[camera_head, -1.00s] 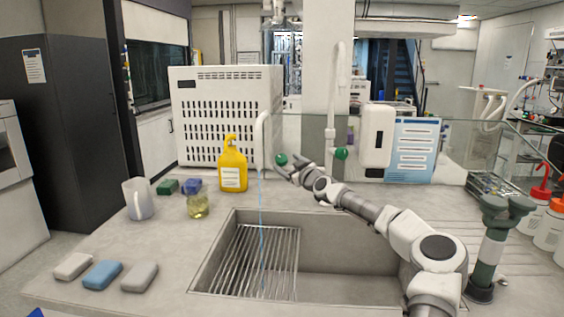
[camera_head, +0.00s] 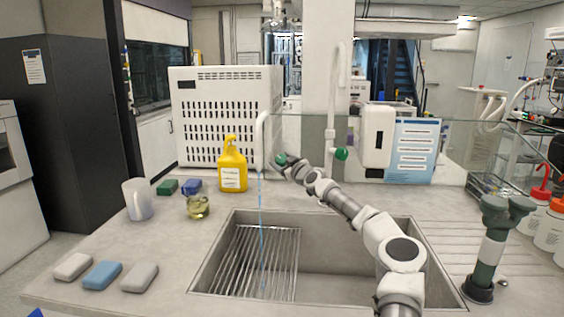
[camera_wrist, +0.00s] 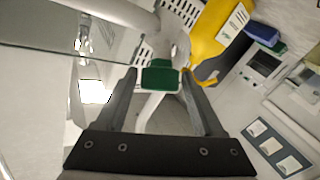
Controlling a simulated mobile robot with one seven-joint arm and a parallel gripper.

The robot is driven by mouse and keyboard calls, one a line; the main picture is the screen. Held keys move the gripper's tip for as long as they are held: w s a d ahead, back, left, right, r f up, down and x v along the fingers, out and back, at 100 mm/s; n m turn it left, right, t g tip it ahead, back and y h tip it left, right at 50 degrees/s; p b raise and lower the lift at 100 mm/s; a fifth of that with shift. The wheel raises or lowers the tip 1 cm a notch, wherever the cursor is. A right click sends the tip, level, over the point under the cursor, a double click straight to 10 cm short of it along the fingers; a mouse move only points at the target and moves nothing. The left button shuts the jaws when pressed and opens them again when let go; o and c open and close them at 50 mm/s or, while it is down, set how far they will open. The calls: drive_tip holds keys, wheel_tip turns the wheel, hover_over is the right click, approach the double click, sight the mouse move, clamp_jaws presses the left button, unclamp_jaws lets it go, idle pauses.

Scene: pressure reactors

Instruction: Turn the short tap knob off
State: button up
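The short tap (camera_head: 262,140) is a white curved spout behind the sink, and a thin blue stream of water (camera_head: 262,230) falls from it. Its green knob (camera_head: 281,160) is on its right side. In the wrist view the green knob (camera_wrist: 158,80) appears between my two fingertips, with the white tap body below it. My gripper (camera_head: 287,166) is at the knob in the head view, and it shows open in the wrist view (camera_wrist: 160,88). I cannot tell whether a finger touches the knob.
A taller white tap (camera_head: 335,100) with a green knob (camera_head: 341,154) stands to the right. A yellow bottle (camera_head: 233,170) stands to the left, also in the wrist view (camera_wrist: 212,30). The sink (camera_head: 340,258) lies below my arm. A glass panel (camera_head: 465,150) stands at the right.

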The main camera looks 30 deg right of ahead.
clamp_jaws()
drive_tip(key=shift+a+m+h+b, duration=0.1)
drive_tip(key=shift+m+h+b, duration=0.4)
drive_tip(key=shift+m+h, duration=0.6)
drive_tip(key=shift+h, duration=0.1)
drive_tip(key=shift+a+r+m+g+h, duration=0.15)
drive_tip(key=shift+m+g+h, duration=0.15)
drive_tip(key=shift+m+h, duration=1.6)
drive_tip(key=m+g+h+p, duration=0.1)
drive_tip(key=m+h, duration=0.1)
drive_tip(key=m+h+p, duration=0.2)
drive_tip(key=shift+w+r+m+g, duration=0.1)
drive_tip(key=shift+m+g, duration=0.3)
drive_tip(key=shift+m+g+h+p, duration=1)
drive_tip(key=shift+m+g+h, duration=0.15)
drive_tip(key=shift+m, duration=0.45)
drive_tip(key=shift+f, duration=0.2)
